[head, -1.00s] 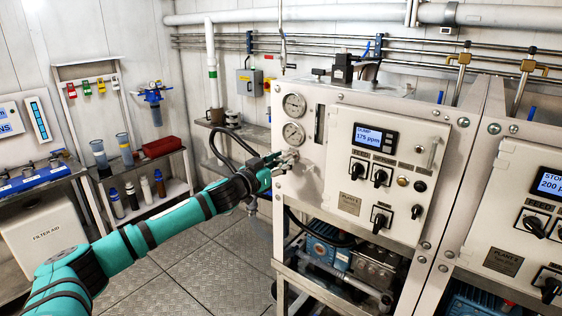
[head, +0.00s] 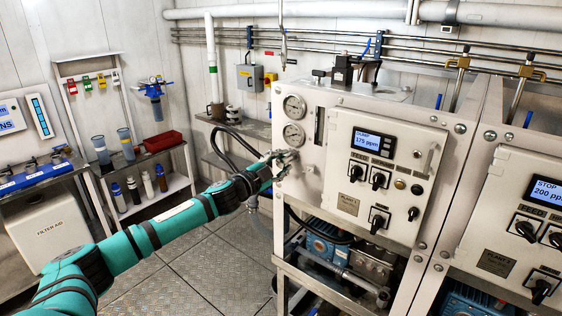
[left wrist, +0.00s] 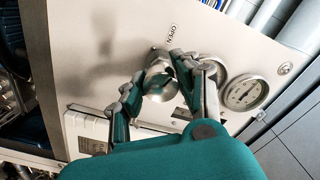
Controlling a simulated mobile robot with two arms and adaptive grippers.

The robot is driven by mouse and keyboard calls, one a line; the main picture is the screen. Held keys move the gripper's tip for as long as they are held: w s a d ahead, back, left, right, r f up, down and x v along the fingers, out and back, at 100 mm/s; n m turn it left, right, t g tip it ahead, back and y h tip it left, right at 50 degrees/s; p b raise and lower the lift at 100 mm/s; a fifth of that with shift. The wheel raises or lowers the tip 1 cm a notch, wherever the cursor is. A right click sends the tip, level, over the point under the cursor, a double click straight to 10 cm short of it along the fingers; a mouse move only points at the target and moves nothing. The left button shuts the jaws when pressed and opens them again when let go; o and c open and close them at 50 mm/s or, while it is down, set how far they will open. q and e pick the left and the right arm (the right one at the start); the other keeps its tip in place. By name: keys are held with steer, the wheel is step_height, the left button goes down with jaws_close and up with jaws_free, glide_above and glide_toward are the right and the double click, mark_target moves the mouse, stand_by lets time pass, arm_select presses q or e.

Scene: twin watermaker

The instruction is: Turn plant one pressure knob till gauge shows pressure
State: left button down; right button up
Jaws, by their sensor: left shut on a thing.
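The plant one panel (head: 338,124) stands right of centre in the head view. Two round gauges, an upper one (head: 294,107) and a lower one (head: 293,135), sit on its left part. Their needles are too small to read in the head view. My left gripper (head: 282,157) is at the panel just below the lower gauge. In the left wrist view, the fingers of my left gripper (left wrist: 160,92) are closed around the silver pressure knob (left wrist: 158,80), beside an "OPEN" label. The gauges (left wrist: 244,93) show beside the fingers there. My right gripper is not in view.
The plant one display (head: 373,142) reads 175 ppm, with several black switches below it. The second plant's panel (head: 500,225) stands at the right. A shelf with bottles (head: 147,185) and a red tray (head: 162,141) is at the left. The floor (head: 215,265) between is clear.

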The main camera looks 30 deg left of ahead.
arm_select(q)
steer(key=m, duration=0.3)
steer(key=shift+p, duration=0.3)
steer(key=m, duration=0.4)
steer(key=shift+p, duration=0.35)
steer(key=m, duration=0.4)
steer(key=shift+r+m+p, duration=0.1)
steer(key=shift+m+p, duration=0.25)
steer(key=shift+m, duration=1.65)
steer(key=c, duration=0.9)
jaws_free()
